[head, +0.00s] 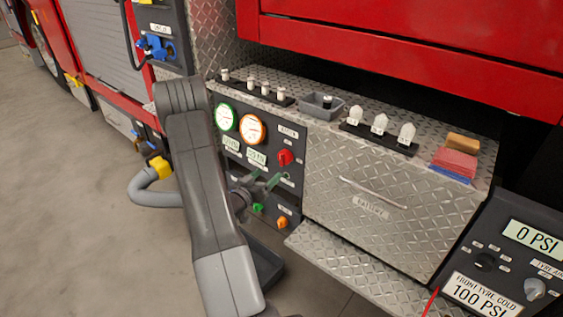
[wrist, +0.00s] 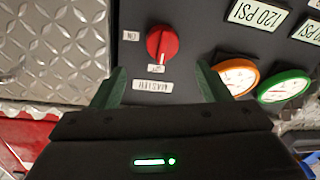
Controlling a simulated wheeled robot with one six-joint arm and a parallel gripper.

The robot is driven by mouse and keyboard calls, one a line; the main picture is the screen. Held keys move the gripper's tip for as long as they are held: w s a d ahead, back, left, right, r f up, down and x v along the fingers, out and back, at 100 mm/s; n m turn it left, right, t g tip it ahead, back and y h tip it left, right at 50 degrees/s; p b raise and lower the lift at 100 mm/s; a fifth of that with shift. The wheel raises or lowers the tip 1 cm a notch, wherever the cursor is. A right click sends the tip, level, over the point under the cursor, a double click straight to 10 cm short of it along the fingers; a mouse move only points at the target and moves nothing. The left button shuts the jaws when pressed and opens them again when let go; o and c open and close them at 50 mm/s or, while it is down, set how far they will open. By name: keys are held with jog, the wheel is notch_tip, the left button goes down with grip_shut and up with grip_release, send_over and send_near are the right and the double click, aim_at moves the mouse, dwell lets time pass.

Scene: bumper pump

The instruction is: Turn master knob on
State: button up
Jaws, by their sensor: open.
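The master knob (head: 286,157) is a round red knob on the dark upright pump panel (head: 262,187), right of the gauges. In the wrist view the red knob (wrist: 162,43) has a pale line running up and down the picture. An upside-down MASTER label is beside it, with an ON label to its left and a small label, too small to read surely, below it. My gripper (head: 266,178) is open and empty in front of the panel, lower left of the knob in the head view. In the wrist view my gripper's fingers (wrist: 160,82) are spread apart, with the knob beyond their tips, not touched.
An orange-rimmed gauge (head: 252,129) and a green-rimmed gauge (head: 226,117) are left of the knob. Green and orange knobs (head: 282,222) are lower down. A diamond-plate drawer (head: 350,203) stands right of the panel, with a step below it.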

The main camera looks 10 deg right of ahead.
aim_at(281, 161)
jog(key=x, duration=1)
jog(key=shift+w, duration=0.1)
jog(key=shift+c, duration=0.2)
jog(key=shift+a, duration=0.1)
jog(key=c, duration=0.9)
